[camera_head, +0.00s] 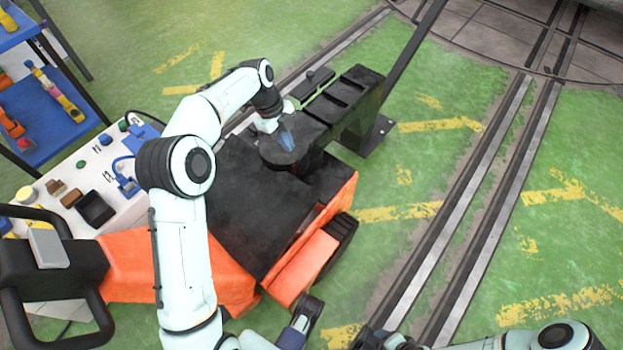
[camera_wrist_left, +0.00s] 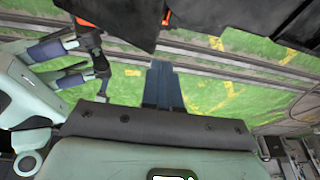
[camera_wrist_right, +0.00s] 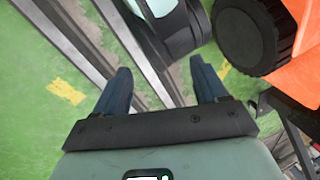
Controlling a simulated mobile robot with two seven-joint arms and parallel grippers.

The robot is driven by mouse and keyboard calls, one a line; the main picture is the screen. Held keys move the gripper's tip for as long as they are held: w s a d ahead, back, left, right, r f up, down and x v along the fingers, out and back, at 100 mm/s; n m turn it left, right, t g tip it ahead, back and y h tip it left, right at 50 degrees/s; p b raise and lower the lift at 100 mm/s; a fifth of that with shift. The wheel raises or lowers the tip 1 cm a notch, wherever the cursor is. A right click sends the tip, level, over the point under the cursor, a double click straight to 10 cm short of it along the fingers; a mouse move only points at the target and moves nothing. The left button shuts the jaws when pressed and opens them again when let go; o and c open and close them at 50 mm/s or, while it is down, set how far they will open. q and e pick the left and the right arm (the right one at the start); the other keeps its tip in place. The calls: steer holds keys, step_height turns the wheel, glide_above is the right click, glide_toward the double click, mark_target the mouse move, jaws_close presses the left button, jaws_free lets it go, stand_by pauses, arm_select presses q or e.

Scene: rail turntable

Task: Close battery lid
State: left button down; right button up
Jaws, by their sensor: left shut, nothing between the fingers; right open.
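A broad black panel (camera_head: 250,205), which looks like the battery lid, lies over the orange vehicle (camera_head: 130,265). I cannot tell whether it is fully down. My left gripper (camera_head: 287,138) is beyond the panel's far end, over a black round-ended part (camera_head: 292,153). In the left wrist view its blue fingers (camera_wrist_left: 165,84) are together and empty, with a dark edge above them in the picture. My right gripper (camera_wrist_right: 162,86) is open and empty, with floor and rails beyond its fingers. It also shows in the left wrist view (camera_wrist_left: 62,63).
A black stepped structure (camera_head: 345,100) stands beyond the panel. A wheel (camera_wrist_right: 247,38) is close to my right gripper. Green floor with rails (camera_head: 470,200) lies to the right.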

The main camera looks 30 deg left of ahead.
arm_select(q)
steer(key=t+p, duration=0.1)
glide_above(316, 195)
steer(key=s+a, duration=0.3)
steer(key=a, duration=0.1)
steer(key=b+x, duration=0.1)
steer(key=x, duration=0.3)
steer(key=b+x, duration=0.1)
steer(key=x, duration=0.3)
steer(key=w+x, duration=0.1)
steer(key=x, duration=0.4)
steer(key=shift+w+b, duration=0.1)
steer(key=shift+b, duration=0.3)
steer(key=shift+w+f, duration=0.25)
steer(key=shift+f, duration=0.05)
arm_select(e)
steer(key=shift+w+d+f+t+h, duration=0.2)
steer(key=shift+w+d+f, duration=0.15)
steer(key=shift+w+f, duration=0.25)
steer(key=shift+w+d+f+t+h, duration=0.1)
steer(key=shift+w+d+f+t, duration=0.1)
steer(key=shift+w+d+f, duration=0.4)
steer(key=shift+w+a+r, duration=0.15)
steer(key=shift+a+r, duration=0.05)
steer(key=shift+a, duration=0.05)
